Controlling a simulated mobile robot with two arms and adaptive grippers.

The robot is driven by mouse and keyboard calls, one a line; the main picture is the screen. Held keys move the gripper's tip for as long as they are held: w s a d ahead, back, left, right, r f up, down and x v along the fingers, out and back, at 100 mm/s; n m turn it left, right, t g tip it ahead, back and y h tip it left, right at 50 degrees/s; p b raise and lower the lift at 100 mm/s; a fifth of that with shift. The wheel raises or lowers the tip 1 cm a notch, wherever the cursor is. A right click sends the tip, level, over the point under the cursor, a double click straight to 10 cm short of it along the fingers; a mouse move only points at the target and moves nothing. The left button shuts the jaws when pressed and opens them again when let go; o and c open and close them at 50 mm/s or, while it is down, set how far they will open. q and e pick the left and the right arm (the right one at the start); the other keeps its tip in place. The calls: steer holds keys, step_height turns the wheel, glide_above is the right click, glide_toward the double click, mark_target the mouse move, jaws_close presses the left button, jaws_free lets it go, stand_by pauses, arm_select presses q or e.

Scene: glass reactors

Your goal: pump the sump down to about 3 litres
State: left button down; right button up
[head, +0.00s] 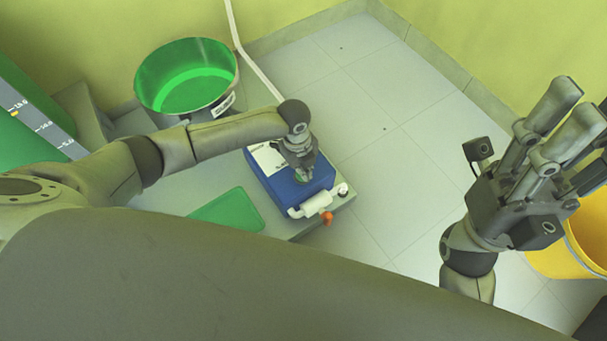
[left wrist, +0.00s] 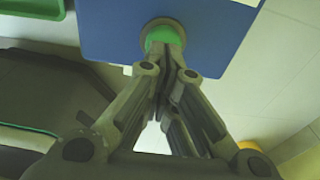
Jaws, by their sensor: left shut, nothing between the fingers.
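A blue pump box (head: 272,183) stands on a low grey slab, with a white label on top and a white fitting with an orange knob (head: 327,217) at its front. My left gripper (head: 303,170) is shut and empty, its fingertips at a green button (left wrist: 160,36) on the box; I cannot tell whether the button is pressed in. A round metal vessel (head: 146,95) holds green liquid. A green tank at the far left has a graduated scale (head: 40,122) with an orange marker; which vessel is the sump is unclear. My right gripper (head: 573,112) is open and empty.
A green tray (head: 228,208) lies on the slab left of the box. A white pipe (head: 240,45) runs down behind the box. A yellow bucket (head: 553,262) stands at the right, partly behind my right gripper. The tiled floor (head: 375,120) between is clear.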

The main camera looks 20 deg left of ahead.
arm_select(q)
steer(key=shift+f+b, duration=0.3)
steer(key=shift+f, duration=0.45)
steer(key=shift+f, duration=0.1)
